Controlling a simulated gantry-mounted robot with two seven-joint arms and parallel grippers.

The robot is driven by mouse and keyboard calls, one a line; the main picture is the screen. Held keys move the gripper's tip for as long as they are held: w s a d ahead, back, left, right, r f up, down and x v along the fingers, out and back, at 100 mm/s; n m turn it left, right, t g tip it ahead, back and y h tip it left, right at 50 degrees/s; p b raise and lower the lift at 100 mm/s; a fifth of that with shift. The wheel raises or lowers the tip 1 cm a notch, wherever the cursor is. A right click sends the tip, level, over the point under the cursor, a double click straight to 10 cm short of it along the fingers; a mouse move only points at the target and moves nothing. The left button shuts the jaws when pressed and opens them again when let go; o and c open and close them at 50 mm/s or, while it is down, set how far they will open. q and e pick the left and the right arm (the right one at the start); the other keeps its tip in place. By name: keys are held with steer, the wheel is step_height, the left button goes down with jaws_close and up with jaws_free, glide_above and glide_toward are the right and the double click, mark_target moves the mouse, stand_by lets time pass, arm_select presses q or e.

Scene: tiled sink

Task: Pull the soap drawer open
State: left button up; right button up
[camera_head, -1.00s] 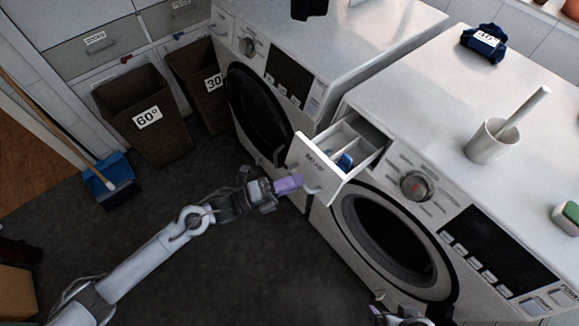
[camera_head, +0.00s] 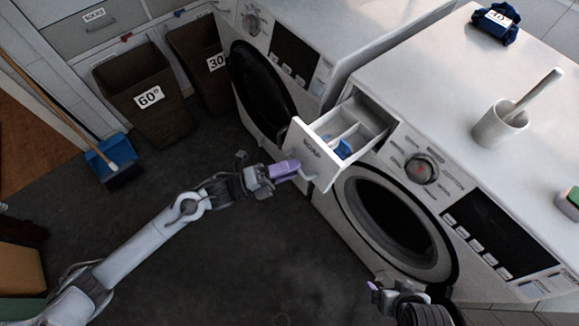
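The white soap drawer (camera_head: 312,152) sticks out of the upper left front of the right washing machine (camera_head: 455,110). Its compartments show from above, with something blue (camera_head: 342,149) in one of them. My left gripper (camera_head: 285,170) is at the drawer's front, its purple fingertips beside the curved handle (camera_head: 306,175). I cannot tell whether the fingers touch or hold the handle. My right gripper (camera_head: 376,292) is low in the picture, in front of the right machine and away from the drawer.
A second washing machine (camera_head: 300,50) stands to the left. Two brown baskets (camera_head: 146,99) stand at the back, beside a blue dustpan and broom (camera_head: 110,155). A white cup with a handle (camera_head: 497,125) stands on the right machine. The dark floor around my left arm is clear.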

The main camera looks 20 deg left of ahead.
arm_select(q)
steer(key=shift+a, duration=0.1)
steer(key=b+v, duration=0.2)
steer(key=v, duration=0.8)
steer(key=shift+s+a, duration=0.25)
steer(key=shift+f, duration=0.1)
